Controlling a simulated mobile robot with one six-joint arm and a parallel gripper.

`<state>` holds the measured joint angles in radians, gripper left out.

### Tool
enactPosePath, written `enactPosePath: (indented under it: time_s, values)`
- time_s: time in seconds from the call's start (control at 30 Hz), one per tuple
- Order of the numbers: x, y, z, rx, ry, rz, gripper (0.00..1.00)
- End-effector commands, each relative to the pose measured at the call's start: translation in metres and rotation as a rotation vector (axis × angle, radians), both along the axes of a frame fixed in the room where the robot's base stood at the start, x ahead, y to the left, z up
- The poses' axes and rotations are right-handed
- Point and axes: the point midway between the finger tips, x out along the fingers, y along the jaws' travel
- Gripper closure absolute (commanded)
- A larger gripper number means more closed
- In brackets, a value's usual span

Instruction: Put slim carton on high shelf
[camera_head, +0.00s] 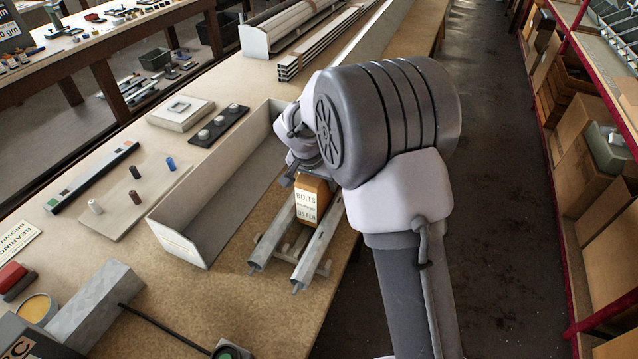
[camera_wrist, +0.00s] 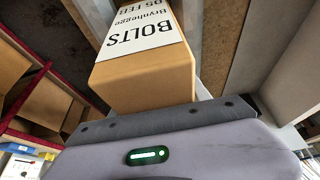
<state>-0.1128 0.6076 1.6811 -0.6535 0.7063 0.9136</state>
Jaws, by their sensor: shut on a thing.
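The slim carton (camera_head: 311,201) is orange-brown with a white label reading BOLTS. It is under my gripper (camera_head: 303,172) at the near end of two metal rails. In the wrist view the carton (camera_wrist: 143,82) is close against the grey gripper body (camera_wrist: 185,125). My gripper is shut on the carton; its fingertips are mostly hidden. I cannot tell whether the carton touches the rails. A red-framed shelf rack (camera_head: 561,215) stands at the right across the aisle; I cannot tell which level is the high shelf.
A long open grey tray (camera_head: 181,245) lies left of the carton. The metal rails (camera_head: 318,246) are beneath it. Cardboard boxes (camera_head: 580,130) fill much of the rack. The dark aisle floor (camera_head: 505,190) between bench and rack is clear.

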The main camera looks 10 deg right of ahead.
Motion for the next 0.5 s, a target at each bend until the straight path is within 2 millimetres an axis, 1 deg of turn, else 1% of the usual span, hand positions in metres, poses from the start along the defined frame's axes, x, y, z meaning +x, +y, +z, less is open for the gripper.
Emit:
enactPosePath:
  time_s: [0.1, 0.5]
  values:
    - [0.001, 0.000, 0.002, 0.000, -0.001, 0.000, 1.00]
    - [0.001, 0.000, -0.008, 0.001, -0.002, 0.002, 1.00]
